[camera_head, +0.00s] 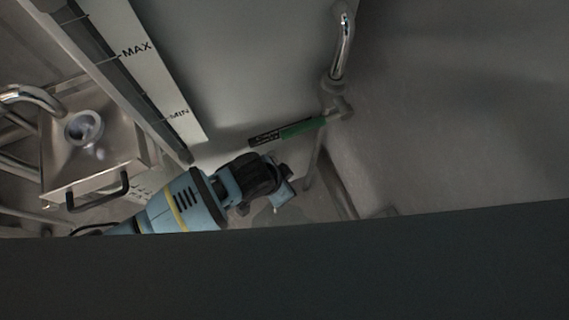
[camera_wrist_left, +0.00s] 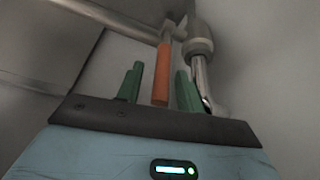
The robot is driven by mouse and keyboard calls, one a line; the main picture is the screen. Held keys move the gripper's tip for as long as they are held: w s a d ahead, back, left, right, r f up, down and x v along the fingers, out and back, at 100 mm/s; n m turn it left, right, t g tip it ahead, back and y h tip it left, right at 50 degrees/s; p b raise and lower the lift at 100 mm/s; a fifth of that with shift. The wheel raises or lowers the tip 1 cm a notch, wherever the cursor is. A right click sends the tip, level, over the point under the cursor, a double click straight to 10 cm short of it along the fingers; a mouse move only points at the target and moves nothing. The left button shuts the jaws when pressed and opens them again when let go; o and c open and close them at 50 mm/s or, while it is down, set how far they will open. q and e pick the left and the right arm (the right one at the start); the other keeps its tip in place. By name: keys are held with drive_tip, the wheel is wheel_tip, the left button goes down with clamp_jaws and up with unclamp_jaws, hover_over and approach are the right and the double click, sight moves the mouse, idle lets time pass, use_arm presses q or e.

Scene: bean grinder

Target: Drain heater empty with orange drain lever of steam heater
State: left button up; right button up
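The orange drain lever (camera_wrist_left: 161,78) hangs from a metal pipe fitting in the left wrist view. My left gripper (camera_wrist_left: 158,69) has its two green fingers apart, one on each side of the lever. A gap shows between the lever and the left finger; the right finger is nearer, and I cannot tell whether it touches. In the head view my left arm comes in from the lower left, but its fingertips and the orange lever cannot be made out there. The steam heater's level gauge (camera_head: 150,65) shows MAX and MIN marks. My right gripper is out of view.
A green-handled lever (camera_head: 300,128) sits on a metal pipe above my left wrist. A curved metal pipe (camera_head: 343,45) stands at the top. At left is a metal box (camera_head: 95,165) with a round opening and a dark handle. A dark band hides the bottom of the head view.

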use_arm(q)
drive_tip(key=shift+w+d+f, duration=0.1)
drive_tip(key=shift+f, duration=0.15)
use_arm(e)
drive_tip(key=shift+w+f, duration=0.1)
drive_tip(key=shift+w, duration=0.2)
use_arm(q)
clamp_jaws()
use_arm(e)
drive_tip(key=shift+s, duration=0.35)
